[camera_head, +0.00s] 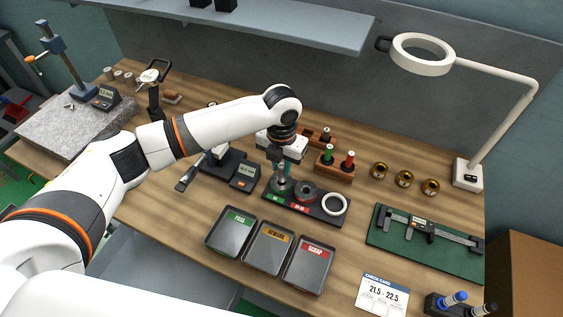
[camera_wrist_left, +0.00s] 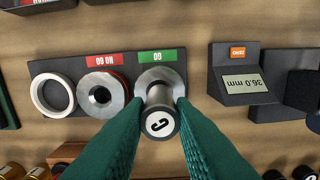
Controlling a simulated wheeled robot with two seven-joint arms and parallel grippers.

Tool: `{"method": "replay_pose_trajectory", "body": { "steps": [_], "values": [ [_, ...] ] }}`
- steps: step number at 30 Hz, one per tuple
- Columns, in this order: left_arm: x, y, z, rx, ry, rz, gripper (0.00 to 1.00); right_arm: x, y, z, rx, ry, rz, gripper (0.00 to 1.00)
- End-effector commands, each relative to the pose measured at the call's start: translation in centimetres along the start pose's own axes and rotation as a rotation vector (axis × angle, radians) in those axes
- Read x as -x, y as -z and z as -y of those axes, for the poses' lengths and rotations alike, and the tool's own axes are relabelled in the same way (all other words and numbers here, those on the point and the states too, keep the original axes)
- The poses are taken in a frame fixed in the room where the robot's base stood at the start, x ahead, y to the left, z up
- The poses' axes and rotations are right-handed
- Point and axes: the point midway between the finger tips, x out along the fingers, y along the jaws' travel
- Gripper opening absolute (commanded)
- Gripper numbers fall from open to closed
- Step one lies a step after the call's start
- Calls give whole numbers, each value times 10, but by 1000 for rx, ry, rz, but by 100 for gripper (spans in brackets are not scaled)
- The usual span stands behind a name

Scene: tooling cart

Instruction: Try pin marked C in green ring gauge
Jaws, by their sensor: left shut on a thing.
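The pin marked C (camera_wrist_left: 160,123) is gripped between the two teal fingers of my left gripper (camera_wrist_left: 160,106), its lettered end facing the wrist camera. The green ring gauge, a steel ring (camera_wrist_left: 150,76) by the green GO label (camera_wrist_left: 163,56), lies just beyond the pin and is partly covered by it. I cannot tell how far the pin is in the ring's bore. In the head view my left gripper (camera_head: 281,168) points down over the green ring gauge (camera_head: 280,188). My right gripper is not in view.
The red NO GO ring (camera_wrist_left: 102,95) and a white ring (camera_wrist_left: 52,95) share the dark holder. A wooden pin block (camera_head: 334,170) stands behind. Three trays, including the rework tray (camera_head: 249,263), lie in front. A digital display (camera_head: 244,177) stands at left.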

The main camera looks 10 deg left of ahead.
Motion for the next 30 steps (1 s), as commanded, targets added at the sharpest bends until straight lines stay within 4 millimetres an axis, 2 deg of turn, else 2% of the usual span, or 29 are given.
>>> {"method": "replay_pose_trajectory", "body": {
  "steps": [30],
  "values": [
    [1,0,-1,0,-1,-1,0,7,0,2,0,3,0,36]
  ]
}}
